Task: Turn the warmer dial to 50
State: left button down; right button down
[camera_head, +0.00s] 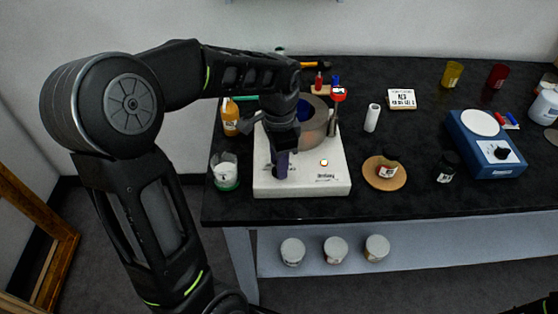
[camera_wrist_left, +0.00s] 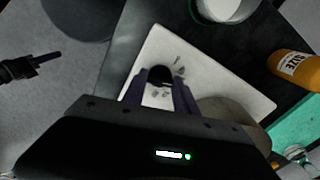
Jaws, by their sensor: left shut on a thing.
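The warmer (camera_head: 330,183) is a white box near the table's front left, with a tan-grey round pot (camera_head: 316,130) on top. My left gripper (camera_head: 281,170) reaches down to its front left. In the left wrist view, the black warmer dial (camera_wrist_left: 160,75) sits between the purple fingertips of my left gripper (camera_wrist_left: 159,88), which is shut on it. Small marks show on the white top around the dial, too small to read. The head view mostly hides the dial behind the fingers. My right gripper (camera_wrist_left: 45,59) shows at the left of the wrist view; its opening is unclear.
A white jar (camera_head: 226,172) and an orange bottle (camera_head: 230,118) stand left of the warmer. A cork mat (camera_head: 399,183) with a small jar lies to its right. A blue device (camera_head: 485,150) with its own knob is farther right. Several lidded jars sit on the shelf below.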

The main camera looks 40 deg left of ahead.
dwell(0.5)
pick_arm(q)
jog(key=c, duration=1)
grip_release()
jog(key=shift+o, duration=0.2)
jog(key=shift+r, duration=0.1)
notch_tip(320, 180, up, 8)
jog(key=shift+f, duration=0.15)
jog(key=shift+f, duration=0.1)
